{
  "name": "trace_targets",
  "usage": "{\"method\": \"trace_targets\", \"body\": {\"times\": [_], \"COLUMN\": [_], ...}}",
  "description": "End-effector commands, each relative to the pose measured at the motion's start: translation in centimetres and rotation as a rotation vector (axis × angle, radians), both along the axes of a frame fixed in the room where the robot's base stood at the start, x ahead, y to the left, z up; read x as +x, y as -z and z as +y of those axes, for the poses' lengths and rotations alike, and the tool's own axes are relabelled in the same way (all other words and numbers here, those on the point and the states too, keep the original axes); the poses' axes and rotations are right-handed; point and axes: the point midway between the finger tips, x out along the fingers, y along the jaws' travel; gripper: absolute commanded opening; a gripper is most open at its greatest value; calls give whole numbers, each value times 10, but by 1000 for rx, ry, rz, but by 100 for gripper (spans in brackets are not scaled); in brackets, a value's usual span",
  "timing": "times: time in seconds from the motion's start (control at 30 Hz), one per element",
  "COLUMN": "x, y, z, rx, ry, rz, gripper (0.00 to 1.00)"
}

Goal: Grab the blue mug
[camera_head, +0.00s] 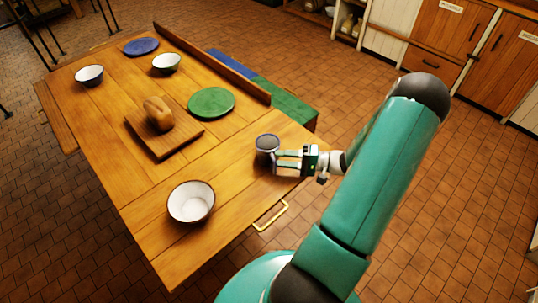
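The blue mug (267,143) stands upright on the wooden table (165,220), near its right edge. It has a dark blue rim and a greyish blue body. My gripper (276,160) reaches in from the right, with its fingers at the lower right side of the mug. The fingers look spread apart. I cannot tell whether they touch the mug or whether part of it is between them. The mug's lower part is partly hidden by the fingers.
A white bowl (191,202) stands front left of the mug. A green plate (211,102), a bread loaf (158,114) on a board (178,147), two more bowls (89,75) (166,63) and a blue plate (141,46) lie farther back. A raised ledge (215,65) borders the table.

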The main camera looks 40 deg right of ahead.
Motion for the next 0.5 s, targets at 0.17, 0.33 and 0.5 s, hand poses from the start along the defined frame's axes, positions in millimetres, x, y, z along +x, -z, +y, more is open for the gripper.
{"method": "trace_targets", "body": {"times": [0.17,0.33,0.5], "x": [21,37,38], "y": [-1,-1,-1], "z": [20,34,35], "rx": [1,1,1], "ry": [-6,-4,-3], "rz": [-1,-1,-1], "gripper": [37,37,37]}}
